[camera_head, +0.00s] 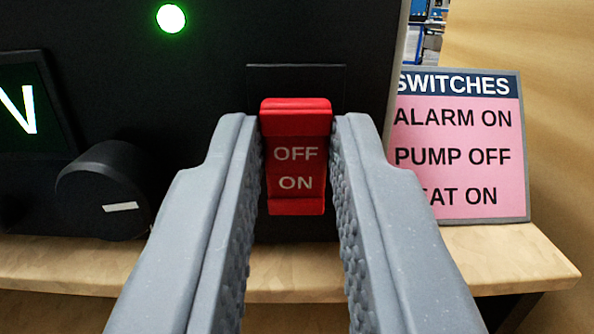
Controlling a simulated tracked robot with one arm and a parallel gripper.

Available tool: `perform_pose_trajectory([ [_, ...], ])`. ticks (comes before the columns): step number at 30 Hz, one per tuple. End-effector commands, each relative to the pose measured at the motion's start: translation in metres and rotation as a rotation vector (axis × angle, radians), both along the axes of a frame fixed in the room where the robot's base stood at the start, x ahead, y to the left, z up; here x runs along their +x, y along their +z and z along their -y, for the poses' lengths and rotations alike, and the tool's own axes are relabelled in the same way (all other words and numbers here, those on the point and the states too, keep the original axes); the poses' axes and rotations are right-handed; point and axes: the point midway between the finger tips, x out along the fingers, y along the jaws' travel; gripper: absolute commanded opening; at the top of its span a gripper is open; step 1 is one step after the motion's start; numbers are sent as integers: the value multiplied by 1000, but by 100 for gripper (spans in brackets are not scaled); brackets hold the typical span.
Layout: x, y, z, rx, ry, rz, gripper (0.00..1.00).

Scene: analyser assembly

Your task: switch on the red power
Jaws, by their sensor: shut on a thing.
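The red power switch (296,197) is a red rocker marked OFF above ON, set in the front of a black panel (320,35). Its top edge shows as a brighter red ridge. My gripper (294,150) has one finger on each side of the switch and is shut on it. The fingers hide the panel beside the switch. I cannot tell for certain which way the rocker is tipped.
A green lamp (171,18) is lit above left. A dark display (30,108) with green-white lettering is cut off at left, above a black knob (104,193). A pink SWITCHES sign (458,150) leans at right on the wooden bench (500,255).

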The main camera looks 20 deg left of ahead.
Motion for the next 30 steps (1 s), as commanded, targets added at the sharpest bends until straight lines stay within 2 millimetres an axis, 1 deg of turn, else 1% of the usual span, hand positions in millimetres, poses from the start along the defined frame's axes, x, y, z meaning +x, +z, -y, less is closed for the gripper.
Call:
perform_pose_trajectory([
  [1, 0, -4, -1, 12, 3, 22, 0],
  [6, -1, -3, 0, 27, 0, 74, 0],
  [15, -1, -2, 0, 28, 1, 80, 0],
  [16, -1, -2, 0, 28, 1, 80, 24],
  [18, -1, -2, 0, 28, 1, 80, 40],
  [26, -1, -2, 0, 28, 0, 79, 40],
  [30, -7, -3, 2, 28, 0, 79, 40],
])
